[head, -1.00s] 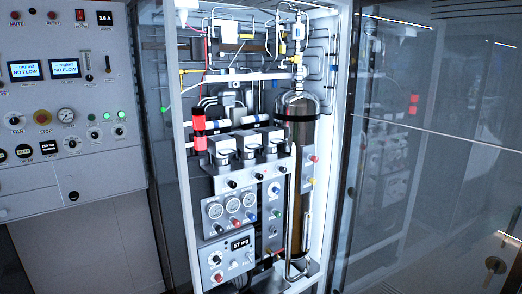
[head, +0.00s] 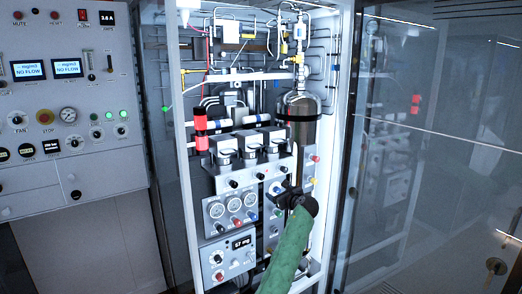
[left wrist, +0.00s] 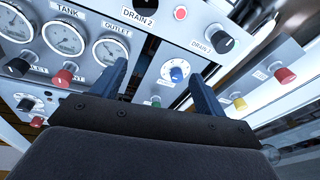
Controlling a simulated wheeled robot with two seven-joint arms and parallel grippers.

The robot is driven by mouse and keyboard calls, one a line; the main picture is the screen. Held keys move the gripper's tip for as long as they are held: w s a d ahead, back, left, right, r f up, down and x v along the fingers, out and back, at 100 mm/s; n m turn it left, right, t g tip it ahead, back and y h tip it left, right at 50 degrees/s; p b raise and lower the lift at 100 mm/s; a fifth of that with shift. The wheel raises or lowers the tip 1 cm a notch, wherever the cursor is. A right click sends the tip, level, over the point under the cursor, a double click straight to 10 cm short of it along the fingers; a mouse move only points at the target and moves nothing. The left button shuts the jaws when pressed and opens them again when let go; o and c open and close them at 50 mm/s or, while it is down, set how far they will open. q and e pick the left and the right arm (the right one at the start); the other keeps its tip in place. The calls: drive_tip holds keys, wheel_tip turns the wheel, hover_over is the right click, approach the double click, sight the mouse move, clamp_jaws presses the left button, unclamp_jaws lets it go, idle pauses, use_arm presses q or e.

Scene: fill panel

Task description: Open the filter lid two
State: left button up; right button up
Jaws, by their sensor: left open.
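Three filter housings with metal lids stand in a row on a grey shelf in the open cabinet, in the head view. The middle filter lid (head: 251,136) looks closed; no number on it is readable. My left gripper (head: 286,191) is below and to the right of the lids, in front of the panel of knobs, on a green-sleeved arm. In the left wrist view its two dark blue fingers (left wrist: 157,82) are apart with nothing held between them. The filter lids are outside the left wrist view. My right gripper is not in view.
Pressure gauges (head: 233,205) and knobs sit below the filters. A dark metal cylinder (head: 299,125) stands right of them. A red-banded tube (head: 200,130) is at their left. The glass door (head: 430,170) stands at the right.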

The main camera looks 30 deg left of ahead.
use_arm(q)
drive_tip(key=a+r+g+y, duration=0.1)
drive_tip(key=a+r+y, duration=0.25)
drive_tip(key=r, duration=1.25)
drive_tip(key=m+p, duration=0.1)
drive_tip(key=p, duration=0.2)
approach(251, 141)
drive_tip(key=w+a+f, duration=0.1)
drive_tip(key=w+a, duration=0.2)
drive_tip(key=shift+w+a+f+g+h, duration=0.3)
drive_tip(key=shift+w+a+h, duration=0.2)
drive_tip(key=shift+a, duration=0.15)
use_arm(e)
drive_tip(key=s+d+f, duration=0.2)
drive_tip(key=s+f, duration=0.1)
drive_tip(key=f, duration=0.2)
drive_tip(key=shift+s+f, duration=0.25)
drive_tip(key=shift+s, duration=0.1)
